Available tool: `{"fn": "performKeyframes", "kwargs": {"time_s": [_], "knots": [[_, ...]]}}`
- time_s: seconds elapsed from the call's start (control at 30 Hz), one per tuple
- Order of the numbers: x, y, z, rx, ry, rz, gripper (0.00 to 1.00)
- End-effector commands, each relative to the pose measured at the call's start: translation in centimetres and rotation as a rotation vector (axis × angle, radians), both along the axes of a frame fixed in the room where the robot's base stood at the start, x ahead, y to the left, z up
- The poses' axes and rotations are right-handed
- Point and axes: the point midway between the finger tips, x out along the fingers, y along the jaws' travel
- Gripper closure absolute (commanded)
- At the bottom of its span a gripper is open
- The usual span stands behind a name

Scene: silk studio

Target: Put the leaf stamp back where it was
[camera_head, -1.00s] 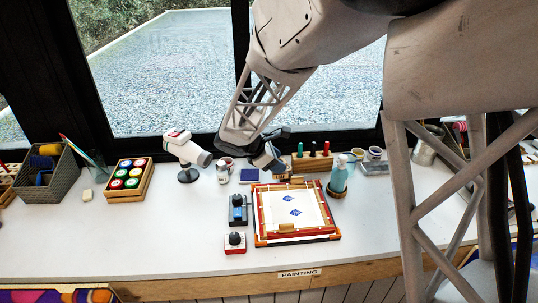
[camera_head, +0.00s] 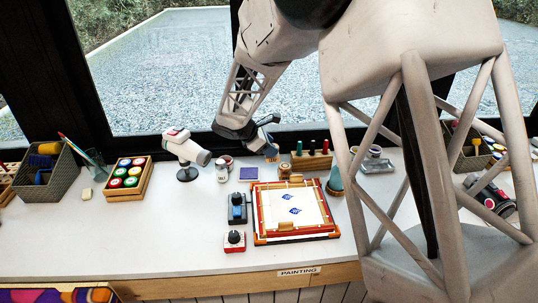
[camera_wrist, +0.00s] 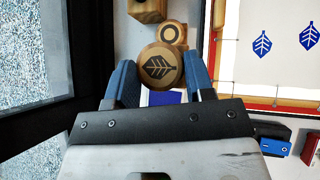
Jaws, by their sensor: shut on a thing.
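The leaf stamp (camera_wrist: 160,66), a round wooden stamp with a dark leaf on its top, sits between the blue fingers of my gripper (camera_wrist: 161,80) in the wrist view. The gripper is shut on it. In the head view my gripper (camera_head: 268,146) is above the back of the bench, near the window, with the stamp small below the fingers. A round wooden stamp with a ring mark (camera_wrist: 172,33) and a square wooden block (camera_wrist: 148,10) are just beyond it in the wrist view. Whether the held stamp touches the bench is unclear.
The blue ink pad (camera_head: 245,174) lies left of the red-edged frame (camera_head: 256,215), whose white sheet bears two blue leaf prints. A white lamp-like device (camera_head: 186,146) and jars (camera_head: 222,172) stand left of my gripper. The bench front left is clear.

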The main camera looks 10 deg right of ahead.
Motion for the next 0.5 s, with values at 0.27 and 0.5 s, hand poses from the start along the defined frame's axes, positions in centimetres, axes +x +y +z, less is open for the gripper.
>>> {"fn": "performKeyframes", "kwargs": {"time_s": [0.27, 0.5], "knots": [[0.0, 0.0, -0.9, 0.000, 0.001, -0.001, 0.79], [0.0, 0.0, -3.2, -0.001, 0.001, 0.000, 0.79]]}}
